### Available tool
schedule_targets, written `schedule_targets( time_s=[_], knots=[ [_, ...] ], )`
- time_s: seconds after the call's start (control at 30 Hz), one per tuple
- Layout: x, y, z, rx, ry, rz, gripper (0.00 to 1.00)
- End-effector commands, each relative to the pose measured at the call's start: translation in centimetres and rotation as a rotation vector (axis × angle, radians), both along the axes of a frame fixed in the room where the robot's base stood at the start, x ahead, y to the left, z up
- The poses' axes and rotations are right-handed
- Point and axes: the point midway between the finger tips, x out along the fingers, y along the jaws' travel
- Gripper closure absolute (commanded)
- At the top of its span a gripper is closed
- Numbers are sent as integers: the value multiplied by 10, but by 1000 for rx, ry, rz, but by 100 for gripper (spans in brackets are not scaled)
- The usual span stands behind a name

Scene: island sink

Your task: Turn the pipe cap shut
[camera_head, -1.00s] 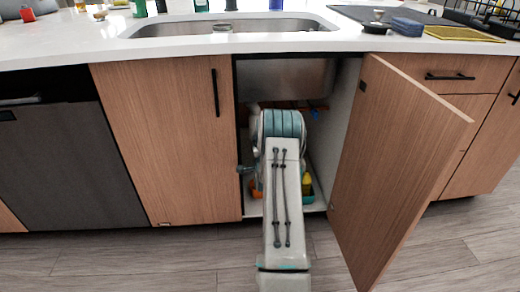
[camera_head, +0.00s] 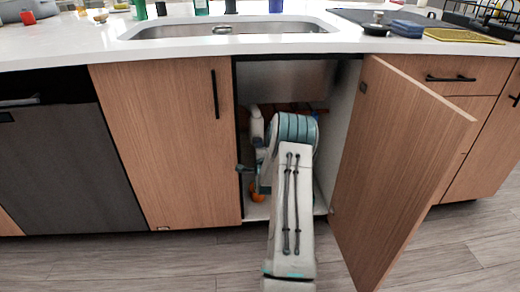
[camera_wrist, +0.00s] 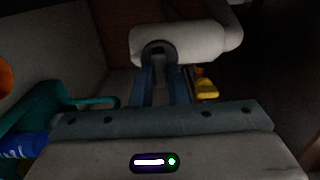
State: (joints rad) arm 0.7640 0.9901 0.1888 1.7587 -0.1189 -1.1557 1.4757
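In the wrist view a thick white pipe (camera_wrist: 195,42) lies across the picture ahead of my gripper. A dark rounded shape shows against its near side, at the fingertips; I cannot tell whether this is the pipe cap. My gripper's two blue fingers (camera_wrist: 161,75) stand apart and point at the pipe. Whether they touch or hold anything is unclear. In the head view my arm reaches into the open cabinet below the sink and hides the gripper. A white pipe part (camera_head: 257,128) shows left of my arm.
The cabinet door (camera_head: 395,165) stands open on the right. A closed wooden door (camera_head: 165,145) is on the left. In the wrist view a yellow object (camera_wrist: 207,89) lies right of the fingers, and a teal object (camera_wrist: 45,103) and blue object (camera_wrist: 25,145) lie left.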

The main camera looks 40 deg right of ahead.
Motion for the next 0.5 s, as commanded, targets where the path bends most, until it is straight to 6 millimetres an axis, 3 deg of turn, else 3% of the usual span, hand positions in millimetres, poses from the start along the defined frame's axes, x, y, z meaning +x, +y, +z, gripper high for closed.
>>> schedule_targets(
  time_s=[0.03,0.1,0.5],
  knots=[
    [0,1,-1,3,2,1,75],
    [0,1,-1,3,2,1,65],
    [-8,4,0,2,3,-1,65]
  ],
)
